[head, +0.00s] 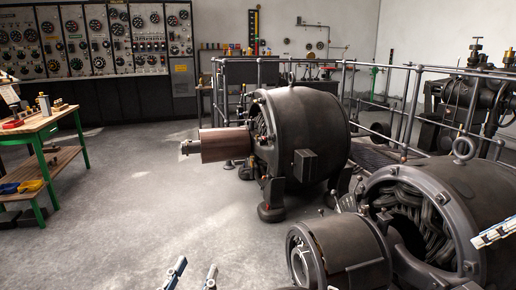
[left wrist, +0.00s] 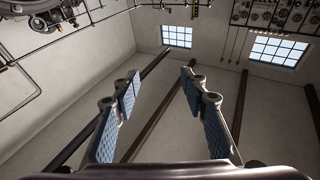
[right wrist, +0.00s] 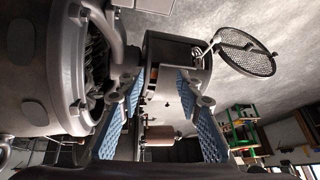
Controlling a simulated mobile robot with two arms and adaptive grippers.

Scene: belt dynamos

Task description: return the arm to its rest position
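My left gripper (head: 195,272) shows at the bottom edge of the head view, its two fingertips apart above the grey floor. In the left wrist view my left gripper (left wrist: 160,85) is open and empty, with bare wall and windows beyond its blue pads. My right gripper (head: 494,232) enters at the right edge of the head view, in front of the near dynamo; only a finger part shows there. In the right wrist view my right gripper (right wrist: 160,88) is open, its fingers apart with nothing held between them. Most of both arms is out of view.
A near dynamo (head: 482,200) with a smaller machine (head: 345,245) fills the lower right. A second dynamo (head: 305,130) stands mid-scene before a railing (head: 405,110). A round mesh cover (right wrist: 245,55) shows in the right wrist view. A workbench (head: 40,125) stands left; floor between is clear.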

